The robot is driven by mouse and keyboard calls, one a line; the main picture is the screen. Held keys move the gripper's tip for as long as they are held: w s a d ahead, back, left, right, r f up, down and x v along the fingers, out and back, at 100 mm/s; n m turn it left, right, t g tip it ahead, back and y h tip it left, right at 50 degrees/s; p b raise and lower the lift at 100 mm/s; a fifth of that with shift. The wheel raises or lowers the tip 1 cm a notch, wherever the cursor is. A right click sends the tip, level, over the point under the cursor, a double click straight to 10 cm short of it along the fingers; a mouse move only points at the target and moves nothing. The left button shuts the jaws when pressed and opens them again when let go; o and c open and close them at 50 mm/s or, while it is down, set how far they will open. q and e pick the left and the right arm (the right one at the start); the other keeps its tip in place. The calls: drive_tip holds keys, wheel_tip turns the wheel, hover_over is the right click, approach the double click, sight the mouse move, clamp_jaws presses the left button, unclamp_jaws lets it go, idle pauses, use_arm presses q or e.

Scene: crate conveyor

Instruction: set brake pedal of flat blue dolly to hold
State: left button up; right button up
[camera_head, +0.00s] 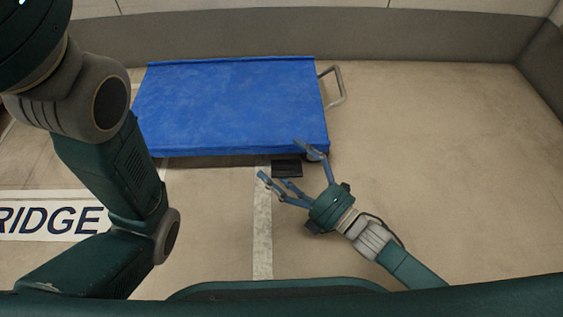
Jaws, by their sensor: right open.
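The flat blue dolly (230,105) stands on the floor in the upper middle, with a grey handle (337,86) at its right end. The dark brake pedal (287,168) sticks out at the dolly's near edge, toward the right. My right gripper (286,160) is open, and its fingers reach up on both sides of the pedal in the picture. I cannot tell whether a finger touches the pedal or the dolly. My left arm crosses the left side of the view and hides part of the dolly's left end; its gripper does not show.
A grey wall (300,38) runs behind the dolly and turns down at the right. A white line (262,230) and a white floor marking (50,218) with dark letters lie on the beige floor. The floor at the right (450,170) is clear.

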drive_tip(key=shift+w+r, duration=0.15)
drive_tip(key=shift+r, duration=0.45)
drive_tip(key=shift+c, duration=0.2)
drive_tip(key=shift+s+d+r+p, duration=0.2)
drive_tip(key=shift+s+d+p, duration=0.2)
drive_tip(key=shift+d+p, duration=0.1)
drive_tip(key=c, duration=0.4)
drive_tip(key=shift+o, duration=0.3)
drive_tip(key=shift+s+d+r+p, duration=0.2)
drive_tip(key=shift+s+d+p, duration=0.25)
drive_tip(key=shift+s+d, duration=0.05)
drive_tip(key=shift+s+d+r+p, duration=0.15)
drive_tip(key=shift+s+d+p, duration=0.3)
drive_tip(key=shift+d, duration=0.05)
drive_tip(key=shift+s+d+r, duration=0.15)
drive_tip(key=shift+s+d, duration=0.1)
drive_tip(key=c, duration=0.6)
drive_tip(key=shift+s+d+p, duration=0.15)
drive_tip(key=shift+s+p, duration=0.05)
drive_tip(key=shift+p, duration=0.1)
drive_tip(key=shift+c, duration=0.6)
drive_tip(key=p+v, duration=0.3)
drive_tip(key=v, duration=0.4)
drive_tip(key=shift+r, duration=0.6)
